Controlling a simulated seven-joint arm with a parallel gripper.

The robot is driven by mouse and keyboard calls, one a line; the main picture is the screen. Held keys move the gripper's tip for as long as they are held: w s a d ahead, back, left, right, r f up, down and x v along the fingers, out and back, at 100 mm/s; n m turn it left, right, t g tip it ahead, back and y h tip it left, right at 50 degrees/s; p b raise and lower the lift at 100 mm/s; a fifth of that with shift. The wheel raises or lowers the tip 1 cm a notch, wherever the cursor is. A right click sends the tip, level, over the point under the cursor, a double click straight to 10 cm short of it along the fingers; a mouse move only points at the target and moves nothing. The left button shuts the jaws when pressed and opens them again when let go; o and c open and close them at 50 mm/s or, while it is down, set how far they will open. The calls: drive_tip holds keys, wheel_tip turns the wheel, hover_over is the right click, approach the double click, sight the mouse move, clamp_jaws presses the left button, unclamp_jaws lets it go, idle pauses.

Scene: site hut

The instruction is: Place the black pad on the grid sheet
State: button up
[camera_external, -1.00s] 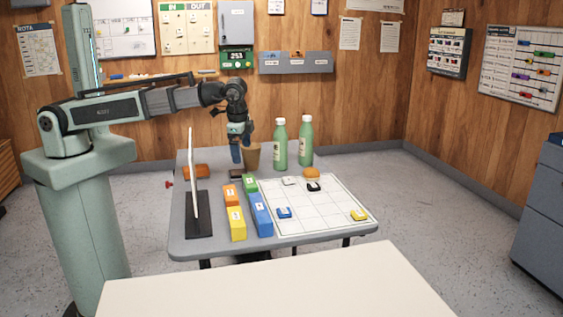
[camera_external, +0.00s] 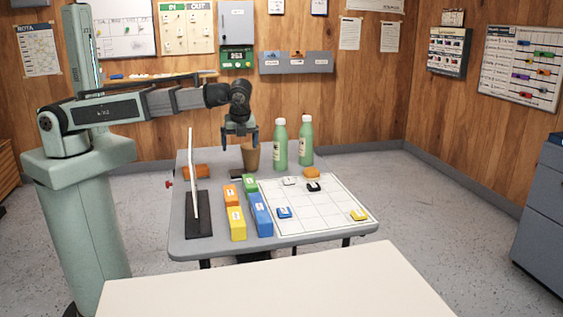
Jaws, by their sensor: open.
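The white grid sheet (camera_external: 318,212) lies on the right part of the grey table. A small black piece with a white mark (camera_external: 313,187) lies in its far part. A flat, dark pad-like block (camera_external: 237,174) lies off the sheet at the far left-middle of the table. I cannot tell for certain which of these two is the black pad. My gripper (camera_external: 240,142) is open and empty, pointing down above the dark block, in front of the brown cup (camera_external: 251,157).
White, blue (camera_external: 285,212) and yellow (camera_external: 359,215) pieces lie on the sheet. An upright white panel (camera_external: 194,180) stands further left.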

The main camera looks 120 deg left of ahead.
sight(239, 172)
drive_tip(key=shift+x, duration=6.5)
drive_tip(key=shift+d, duration=0.15)
drive_tip(key=c, duration=1.1)
wheel_tip(239, 172, up, 7)
drive_tip(key=shift+r, duration=0.1)
drive_tip(key=w+d, duration=1.2)
drive_tip(key=shift+w+d, duration=0.3)
drive_tip(key=shift+d, duration=0.1)
